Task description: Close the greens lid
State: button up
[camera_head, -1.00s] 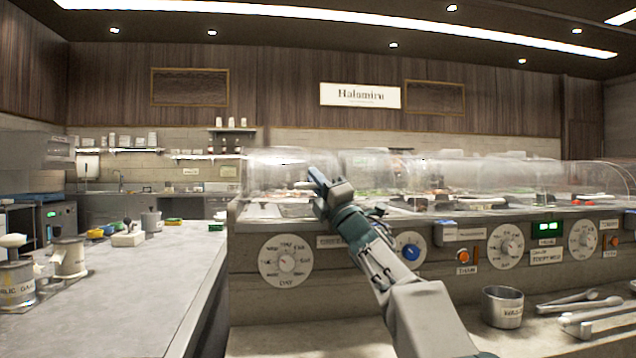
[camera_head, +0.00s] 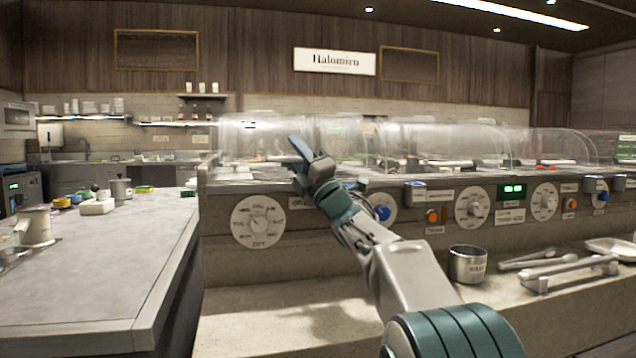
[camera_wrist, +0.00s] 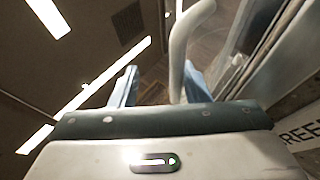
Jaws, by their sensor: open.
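My gripper (camera_head: 304,156) is raised in front of the leftmost clear curved cover (camera_head: 245,135) on the counter. In the wrist view its two blue fingers stand apart (camera_wrist: 158,82). A pale curved bar, like a handle (camera_wrist: 180,50), shows between them, close to the right finger; I cannot tell whether they touch. A label reading "REE" (camera_wrist: 300,140) is at the right edge of the wrist view, likely the greens label. In the head view my arm partly hides that label (camera_head: 299,203). How far the greens lid is open is unclear.
The counter front carries a white dial (camera_head: 258,222), a blue knob (camera_head: 382,212) and more dials. A metal cup (camera_head: 468,264) and tongs (camera_head: 545,262) are on the lower ledge at right. A grey worktop (camera_head: 100,260) stands at left, mostly clear in front.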

jog(key=r+v, duration=0.1)
jog(key=v, duration=0.8)
jog(key=shift+s+d+f+y, duration=0.3)
jog(key=shift+s+d, duration=0.05)
jog(key=shift+s, duration=0.15)
jog(key=s+d+r+m+g+h+p, duration=0.1)
jog(key=s+d+m+h+p, duration=0.1)
jog(key=d+m+h+p, duration=0.5)
jog(key=s+d+r+m+g+h+p, duration=0.1)
jog(key=s+d+m+g+h+p, duration=0.15)
jog(key=m+h+p, duration=0.8)
jog(key=s+f+m+g+p, duration=0.2)
jog(key=s+m+g+p, duration=0.4)
jog(key=s+p, duration=0.4)
jog(key=s+f+m+g+p, duration=0.2)
jog(key=s+m+g+p, duration=0.4)
jog(key=s, duration=1.3)
jog(key=g+p, duration=0.1)
jog(key=p, duration=0.3)
jog(key=shift+m+p, duration=0.3)
jog(key=shift+m, duration=0.05)
jog(key=shift+o, duration=0.4)
jog(key=shift+f+y, duration=0.1)
jog(key=shift+y, duration=0.15)
